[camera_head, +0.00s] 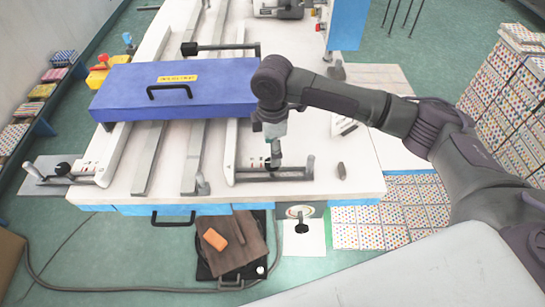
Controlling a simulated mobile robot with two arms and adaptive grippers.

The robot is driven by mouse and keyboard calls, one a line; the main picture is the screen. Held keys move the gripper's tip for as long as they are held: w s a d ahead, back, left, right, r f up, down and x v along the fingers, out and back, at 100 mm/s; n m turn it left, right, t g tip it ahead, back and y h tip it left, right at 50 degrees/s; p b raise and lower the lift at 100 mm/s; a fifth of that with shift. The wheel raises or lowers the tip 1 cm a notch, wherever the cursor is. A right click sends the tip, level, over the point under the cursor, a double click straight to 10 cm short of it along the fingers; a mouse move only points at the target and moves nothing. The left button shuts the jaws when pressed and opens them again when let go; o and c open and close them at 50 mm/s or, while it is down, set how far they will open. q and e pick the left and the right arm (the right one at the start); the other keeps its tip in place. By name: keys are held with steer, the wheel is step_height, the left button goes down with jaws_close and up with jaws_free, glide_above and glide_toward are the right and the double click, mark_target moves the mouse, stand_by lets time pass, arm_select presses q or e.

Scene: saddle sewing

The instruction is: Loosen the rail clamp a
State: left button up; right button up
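A rail clamp (285,174) with a black knob and a grey lever is at the front end of the right rail on the white table. A similar rail clamp (70,173) with a black knob is at the table's front left corner. I cannot tell from a label which is clamp a. My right gripper (274,158) points down over the knob of the clamp at the right rail. Its fingertips are at or just above the knob; contact and finger opening are too small to tell. My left gripper is not in view.
A blue cover (190,78) with a black handle lies across the rails (160,150) behind the clamp. A small grey post (341,170) stands to the right on the white table (355,185). Patterned stacks (515,90) stand on the right. An orange block (215,239) lies below the table edge.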

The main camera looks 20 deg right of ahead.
steer(key=shift+f+p, duration=0.3)
steer(key=shift+f, duration=2.35)
steer(key=c, duration=1.1)
steer(key=shift+c, duration=0.2)
